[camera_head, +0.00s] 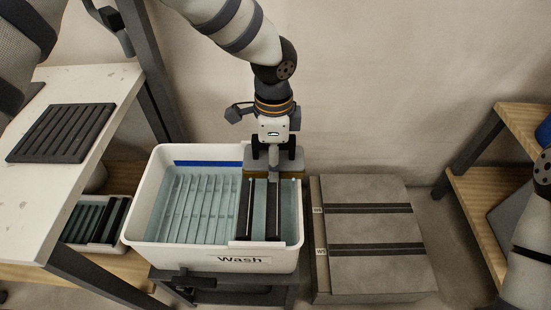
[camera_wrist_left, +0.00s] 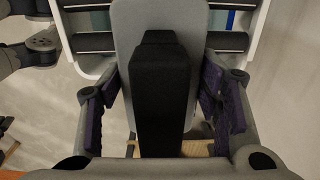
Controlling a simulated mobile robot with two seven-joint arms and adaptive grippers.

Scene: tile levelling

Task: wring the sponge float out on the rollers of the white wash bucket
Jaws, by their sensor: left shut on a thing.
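The white wash bucket (camera_head: 139,222), labelled "Wash", stands left of centre in the head view, with dark rollers (camera_head: 273,212) across its right part. The sponge float (camera_head: 290,160) has a grey plate with a tan sponge edge beneath. It is over the back end of the rollers; whether it touches them I cannot tell. My left gripper (camera_head: 273,143) is shut on the float from above. In the left wrist view, the float's black handle (camera_wrist_left: 163,95) lies between the purple-padded fingers, with its grey plate (camera_wrist_left: 195,20) behind. My right gripper is out of view.
A grey tiled block (camera_head: 370,230) with two dark strips stands close right of the bucket. A white table (camera_head: 100,85) with a dark ribbed tile (camera_head: 62,132) is at left. Another bucket (camera_head: 95,218) sits on the shelf below. A wooden shelf (camera_head: 475,210) is at right.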

